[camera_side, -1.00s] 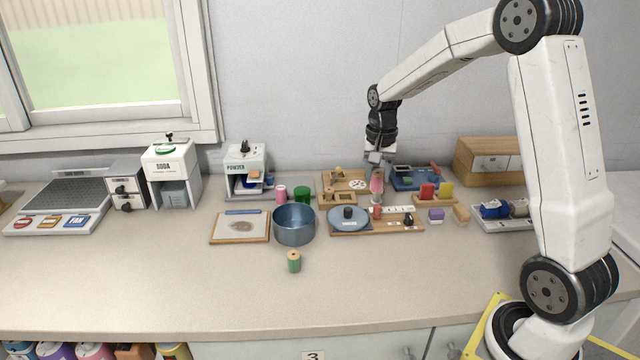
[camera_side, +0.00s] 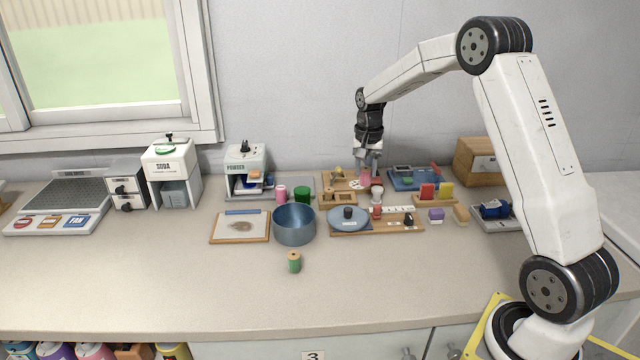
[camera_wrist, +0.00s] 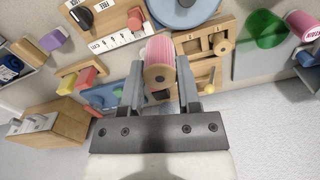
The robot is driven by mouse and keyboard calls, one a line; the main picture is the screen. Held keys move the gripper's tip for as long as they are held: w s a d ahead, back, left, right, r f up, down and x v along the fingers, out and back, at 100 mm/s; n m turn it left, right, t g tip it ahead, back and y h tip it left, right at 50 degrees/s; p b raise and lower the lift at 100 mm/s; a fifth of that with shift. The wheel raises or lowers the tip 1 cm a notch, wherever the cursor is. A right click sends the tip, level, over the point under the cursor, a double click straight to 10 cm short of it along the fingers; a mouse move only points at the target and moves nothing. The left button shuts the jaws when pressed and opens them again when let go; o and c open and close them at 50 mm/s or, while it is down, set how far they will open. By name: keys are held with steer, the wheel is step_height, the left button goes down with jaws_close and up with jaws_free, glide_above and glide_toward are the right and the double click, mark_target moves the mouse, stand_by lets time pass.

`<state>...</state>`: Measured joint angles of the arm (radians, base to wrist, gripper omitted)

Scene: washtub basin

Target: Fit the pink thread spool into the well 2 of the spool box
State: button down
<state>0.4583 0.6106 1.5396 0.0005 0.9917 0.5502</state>
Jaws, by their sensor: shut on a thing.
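The pink thread spool (camera_side: 365,182) has pale wooden ends and is held between the fingers of my gripper (camera_side: 368,166). In the wrist view the spool (camera_wrist: 157,50) lies between both fingers, its wooden end with a dark hole facing the camera. A wooden box with compartments (camera_side: 338,198) stands just left of the spool; I take it for the spool box. In the wrist view this box (camera_wrist: 207,45) is right of the fingers. The spool appears apart from it. I cannot read well numbers, and the spool's lower side is partly hidden.
A pale cup-like piece (camera_side: 377,191) stands right of the spool. A blue pot (camera_side: 294,225), blue round lid (camera_side: 349,222), blue tray (camera_side: 415,178), another pink spool (camera_side: 281,194) and green container (camera_side: 302,195) are nearby. A green spool (camera_side: 294,262) stands on the clear front counter.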

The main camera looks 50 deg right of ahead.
steer(key=w+d+f, duration=0.1)
steer(key=w+f, duration=0.3)
steer(key=w+d+f, duration=0.1)
steer(key=w+f, duration=0.1)
steer(key=w, duration=0.1)
steer(key=shift+d, duration=0.35)
steer(key=shift+w+d+f, duration=0.15)
steer(key=shift+w+f, duration=0.2)
steer(key=shift+f, duration=0.15)
steer(key=shift+w+f, duration=0.1)
steer(key=shift+f, duration=0.05)
steer(key=shift+w+d+f, duration=0.1)
steer(key=shift+f, duration=1.6)
steer(key=shift+f, duration=0.15)
steer(key=c, duration=0.6)
jaws_free()
